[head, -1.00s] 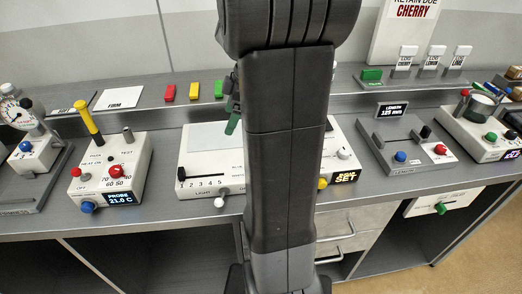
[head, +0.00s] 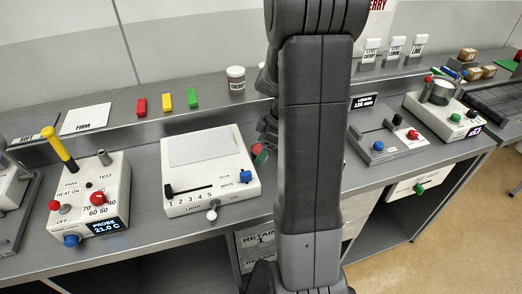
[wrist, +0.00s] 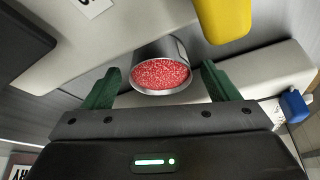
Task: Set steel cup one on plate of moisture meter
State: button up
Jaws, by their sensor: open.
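A steel cup (wrist: 168,50) filled with red granules shows in the wrist view, between the two green fingers of my open gripper (wrist: 160,74). I cannot tell whether the fingers touch it. In the head view my gripper (head: 262,143) is mostly hidden behind my arm, and this cup cannot be made out. A white device (head: 464,122) with a purple display stands at the right of the bench with a round steel vessel (head: 440,93) on top. It may be the moisture meter; its label is not readable.
A light box (head: 210,190) with a slider and a probe unit (head: 90,200) with a yellow handle stand left of my arm. A grey length gauge (head: 385,140) stands to the right. A jar (head: 236,80) and coloured blocks (head: 167,101) line the back shelf.

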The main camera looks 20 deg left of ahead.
jog(key=shift+a+f, duration=0.15)
jog(key=shift+f, duration=0.25)
jog(key=c, duration=1.1)
jog(key=shift+c, duration=0.2)
